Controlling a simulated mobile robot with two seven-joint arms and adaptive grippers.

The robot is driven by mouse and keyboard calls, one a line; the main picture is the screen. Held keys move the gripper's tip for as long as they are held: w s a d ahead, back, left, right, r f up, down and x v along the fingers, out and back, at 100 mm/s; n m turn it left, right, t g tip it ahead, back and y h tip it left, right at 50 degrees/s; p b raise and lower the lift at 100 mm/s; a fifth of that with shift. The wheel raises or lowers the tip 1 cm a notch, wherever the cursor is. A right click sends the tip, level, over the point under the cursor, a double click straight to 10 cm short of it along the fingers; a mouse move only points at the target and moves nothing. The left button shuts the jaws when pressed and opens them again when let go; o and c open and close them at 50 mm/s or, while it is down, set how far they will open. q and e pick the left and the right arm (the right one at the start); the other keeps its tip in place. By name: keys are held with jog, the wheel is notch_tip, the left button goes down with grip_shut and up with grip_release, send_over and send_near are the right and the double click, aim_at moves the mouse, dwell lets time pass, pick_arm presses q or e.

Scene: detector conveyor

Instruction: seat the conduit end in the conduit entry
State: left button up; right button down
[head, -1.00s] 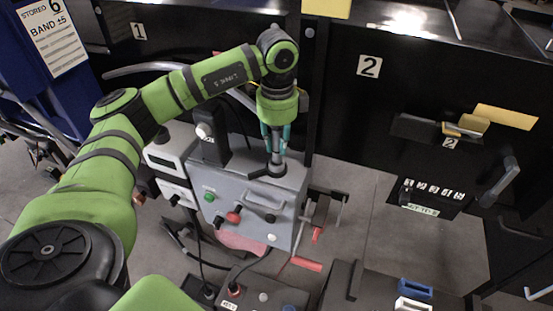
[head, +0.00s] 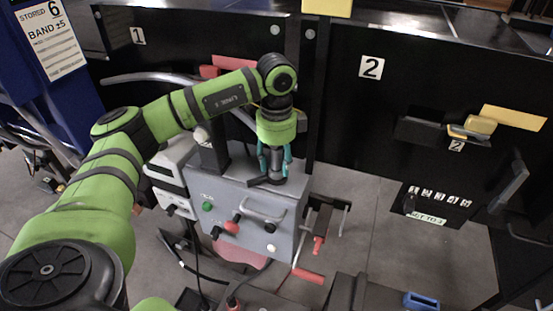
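My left gripper (head: 275,166) points down at the top of the grey box (head: 225,190). Its teal fingers stand on both sides of a dark grey cylindrical piece, which looks like the conduit end (head: 274,161), and appear shut on it. The conduit entry (head: 268,181) is a dark collar on the box top, directly under the fingers. The piece's lower tip meets or overlaps the collar; how deep it sits is hidden. A grey conduit (head: 150,77) runs in from the left and passes behind my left arm. My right gripper is not in view.
Black panels marked 1 and 2 stand behind.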

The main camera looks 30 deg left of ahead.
pick_arm(q)
jog(key=shift+r, duration=0.25)
jog(key=shift+w+r, duration=0.1)
jog(key=shift+r, duration=0.15)
notch_tip(320, 180, up, 7)
jog(key=shift+b, duration=1.1)
notch_tip(320, 180, up, 3)
jog(key=shift+p, duration=0.3)
jog(key=shift+r, duration=0.7)
